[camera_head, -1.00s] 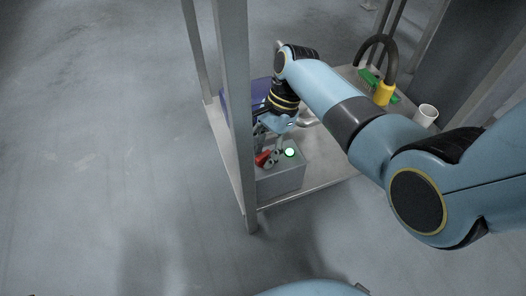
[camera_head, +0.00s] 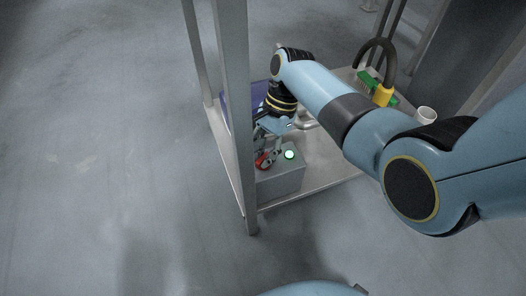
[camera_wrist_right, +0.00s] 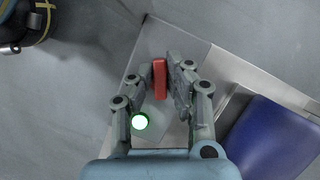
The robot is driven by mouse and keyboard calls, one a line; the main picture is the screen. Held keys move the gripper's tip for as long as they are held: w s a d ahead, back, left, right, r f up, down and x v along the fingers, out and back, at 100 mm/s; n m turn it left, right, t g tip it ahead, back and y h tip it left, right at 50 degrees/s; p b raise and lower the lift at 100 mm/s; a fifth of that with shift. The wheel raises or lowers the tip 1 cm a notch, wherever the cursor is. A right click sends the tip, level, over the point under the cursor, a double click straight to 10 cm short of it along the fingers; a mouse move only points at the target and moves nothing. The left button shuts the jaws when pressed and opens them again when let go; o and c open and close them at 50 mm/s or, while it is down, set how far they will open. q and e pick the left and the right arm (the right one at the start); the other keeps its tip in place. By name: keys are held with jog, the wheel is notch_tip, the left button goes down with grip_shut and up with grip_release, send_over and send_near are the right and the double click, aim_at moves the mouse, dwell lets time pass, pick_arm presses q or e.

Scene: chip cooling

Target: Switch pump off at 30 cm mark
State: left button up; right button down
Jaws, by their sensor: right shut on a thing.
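A grey box (camera_head: 285,182) stands on the shelf, with a red switch handle (camera_head: 262,161) and a lit green lamp (camera_head: 289,155) on top. The red handle (camera_wrist_right: 159,80) and the lamp (camera_wrist_right: 139,121) also show in the right wrist view. My right gripper (camera_head: 266,158) is at the box top, shut on the red handle. In the wrist view its fingers (camera_wrist_right: 161,72) stand on both sides of the handle. The 30 cm mark is not visible. My left gripper is out of view.
A blue container (camera_wrist_right: 272,140) stands behind the box, partly hidden by my arm in the head view. A metal post (camera_head: 232,100) rises in front. A black hose with a yellow fitting (camera_head: 382,96), green parts and a white cup (camera_head: 426,115) are at the right.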

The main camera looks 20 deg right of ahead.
jog(key=shift+r+n+g+p, duration=0.2)
jog(key=shift+n+g+p, duration=0.4)
jog(key=shift+n, duration=0.6)
jog(key=shift+n+h+p, duration=0.35)
jog(key=shift+n+h, duration=0.05)
jog(key=shift+n, duration=0.5)
jog(key=shift+f+n+g+h, duration=0.1)
jog(key=shift+n+g+h, duration=0.25)
jog(key=shift+n, duration=0.55)
jog(key=n+h, duration=0.1)
jog(key=n, duration=0.2)
jog(key=shift+g, duration=0.25)
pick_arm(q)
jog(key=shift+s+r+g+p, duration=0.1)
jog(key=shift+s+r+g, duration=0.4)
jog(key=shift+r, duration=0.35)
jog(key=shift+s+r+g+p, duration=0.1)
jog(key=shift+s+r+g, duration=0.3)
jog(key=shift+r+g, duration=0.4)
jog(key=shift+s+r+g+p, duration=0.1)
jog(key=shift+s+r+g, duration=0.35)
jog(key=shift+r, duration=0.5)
pick_arm(e)
jog(key=shift+f+n+h, duration=0.1)
jog(key=shift+n+h, duration=0.55)
jog(key=shift+n, duration=1.15)
jog(key=c, duration=1.3)
grip_release()
